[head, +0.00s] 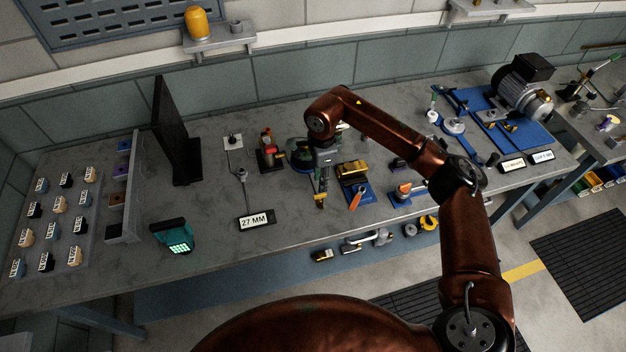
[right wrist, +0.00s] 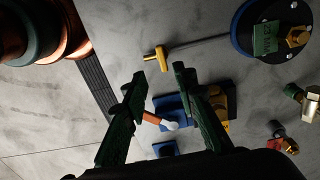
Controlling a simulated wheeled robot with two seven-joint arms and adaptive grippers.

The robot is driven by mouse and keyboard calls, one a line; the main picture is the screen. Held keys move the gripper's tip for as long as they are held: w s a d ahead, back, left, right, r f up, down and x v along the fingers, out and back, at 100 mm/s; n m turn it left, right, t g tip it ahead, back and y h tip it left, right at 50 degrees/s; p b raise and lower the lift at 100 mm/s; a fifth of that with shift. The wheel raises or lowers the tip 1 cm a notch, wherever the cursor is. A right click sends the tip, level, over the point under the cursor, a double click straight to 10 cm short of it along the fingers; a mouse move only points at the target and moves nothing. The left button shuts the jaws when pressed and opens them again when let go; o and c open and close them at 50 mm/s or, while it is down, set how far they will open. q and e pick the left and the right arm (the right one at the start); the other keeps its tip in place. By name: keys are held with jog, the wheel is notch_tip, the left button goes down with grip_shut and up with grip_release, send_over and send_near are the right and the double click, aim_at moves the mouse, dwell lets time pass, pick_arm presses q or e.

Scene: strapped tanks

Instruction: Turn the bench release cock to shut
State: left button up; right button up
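A small yellow T-shaped cock (right wrist: 155,58) stands on the bench at the end of a thin dark pipe in the right wrist view. The pipe runs to a round dark tank (right wrist: 245,30) with a green tag and brass fitting. In the head view the yellow cock (head: 320,204) shows just below my right gripper (head: 321,185), its upper part partly hidden. In the right wrist view my right gripper (right wrist: 160,76) is open, its two green-black fingers apart, with the cock just beyond the tips. I cannot tell whether they touch it. My left gripper is not in view.
A 27 MM plate (head: 256,220) and a red-topped fitting (head: 268,152) stand left. The bench front near the plate is mostly clear.

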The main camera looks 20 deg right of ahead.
aim_at(320, 195)
jog(key=shift+w+d+f, duration=0.25)
jog(key=shift+d+f, duration=0.1)
jog(key=shift+f, duration=0.3)
jog(key=f, duration=0.3)
jog(key=a+f, duration=0.1)
jog(key=f, duration=0.1)
jog(key=shift+d+f, duration=0.1)
jog(key=shift+f, duration=0.6)
jog(key=shift+c, duration=1.1)
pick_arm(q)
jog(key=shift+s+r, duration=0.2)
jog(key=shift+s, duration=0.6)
pick_arm(e)
jog(key=shift+s, duration=0.1)
grip_shut()
